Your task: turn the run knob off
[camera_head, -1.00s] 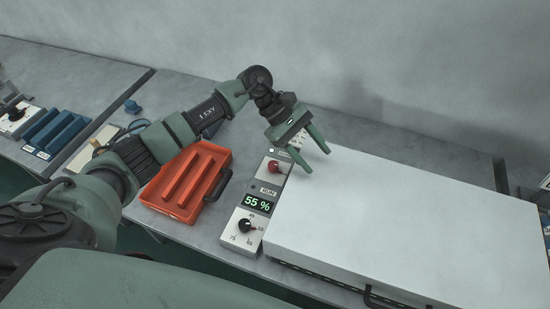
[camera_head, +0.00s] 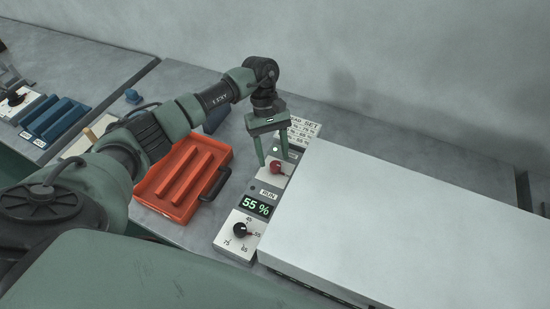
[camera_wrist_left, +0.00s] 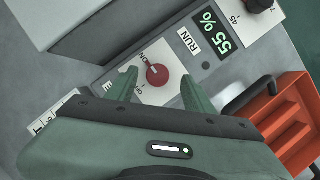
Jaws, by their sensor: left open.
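The red run knob (camera_head: 277,167) sits on a pale plate of the control panel, above the RUN label (camera_head: 268,195). In the left wrist view the red knob (camera_wrist_left: 157,75) shows its pointer line turned toward the ON mark; an OFF mark is partly visible beside the finger. My left gripper (camera_head: 273,162) points down over the panel with its fingers apart. In the left wrist view the open fingers (camera_wrist_left: 158,88) stand on either side of the knob, and I see a gap around it. My right gripper is not in view.
A display reading 55 % (camera_head: 257,205) and a black dial (camera_head: 240,230) lie nearer on the panel. A large white box (camera_head: 390,225) stands close on the right. An orange tray (camera_head: 183,180) with a dark handle is on the left. A printed card (camera_head: 304,130) lies behind.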

